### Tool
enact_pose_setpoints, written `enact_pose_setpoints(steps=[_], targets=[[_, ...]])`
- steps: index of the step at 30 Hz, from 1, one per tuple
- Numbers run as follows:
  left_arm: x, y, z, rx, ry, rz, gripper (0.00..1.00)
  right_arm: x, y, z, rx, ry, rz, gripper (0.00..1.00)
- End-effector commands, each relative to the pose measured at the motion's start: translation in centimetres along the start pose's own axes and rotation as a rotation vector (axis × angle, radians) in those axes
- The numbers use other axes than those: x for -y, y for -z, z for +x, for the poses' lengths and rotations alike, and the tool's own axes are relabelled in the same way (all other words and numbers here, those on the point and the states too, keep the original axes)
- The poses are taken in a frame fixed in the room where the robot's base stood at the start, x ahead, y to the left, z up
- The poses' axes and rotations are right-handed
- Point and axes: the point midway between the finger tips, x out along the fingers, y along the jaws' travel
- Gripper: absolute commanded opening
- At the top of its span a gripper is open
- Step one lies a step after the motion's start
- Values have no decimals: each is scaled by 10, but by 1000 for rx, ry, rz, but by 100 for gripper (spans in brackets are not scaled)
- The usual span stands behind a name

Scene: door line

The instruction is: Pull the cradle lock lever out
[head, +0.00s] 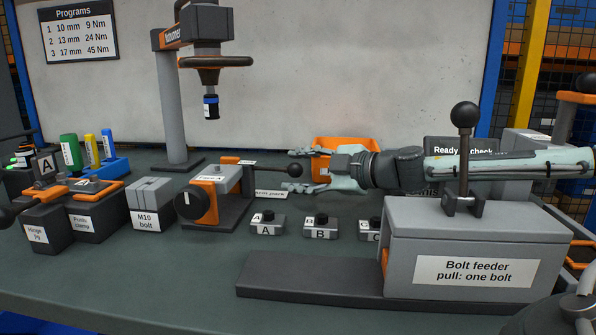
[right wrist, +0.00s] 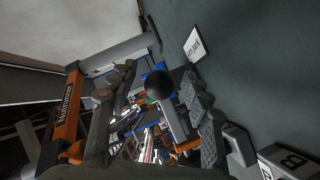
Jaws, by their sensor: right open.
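The cradle (head: 232,200) is a grey block with an orange plate and a black dial, in the middle of the bench. Its lock lever, a thin rod with a black ball knob (head: 294,168), points right toward my right gripper (head: 298,171). The right gripper comes in from the right, level, with its fingers spread and the knob at its fingertips. In the right wrist view the knob (right wrist: 160,86) shows between the two open fingers; I cannot tell whether either finger touches it. My left gripper is not in view.
A bolt feeder (head: 475,230) with an upright ball-topped lever stands at the front right, below my right arm. Small blocks (head: 268,224) sit before the cradle. Jigs and blocks (head: 150,204) fill the left.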

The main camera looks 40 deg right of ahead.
Motion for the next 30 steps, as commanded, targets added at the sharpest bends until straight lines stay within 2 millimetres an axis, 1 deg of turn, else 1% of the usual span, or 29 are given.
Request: enact_pose_setpoints(steps=[5, 8, 15, 18, 22, 30], targets=[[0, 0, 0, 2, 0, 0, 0, -2, 1, -4, -1, -3, -2, 49], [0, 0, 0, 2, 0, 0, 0, -3, 0, -17, 0, -5, -3, 49], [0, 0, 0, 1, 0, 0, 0, -2, 0, -58, 2, -5, -1, 49], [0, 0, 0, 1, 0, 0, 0, -1, -1, -69, 3, -2, -1, 49], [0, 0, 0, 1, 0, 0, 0, -1, 0, -76, 1, -2, 0, 49], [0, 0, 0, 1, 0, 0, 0, 0, 0, -76, 1, -1, 0, 49]])
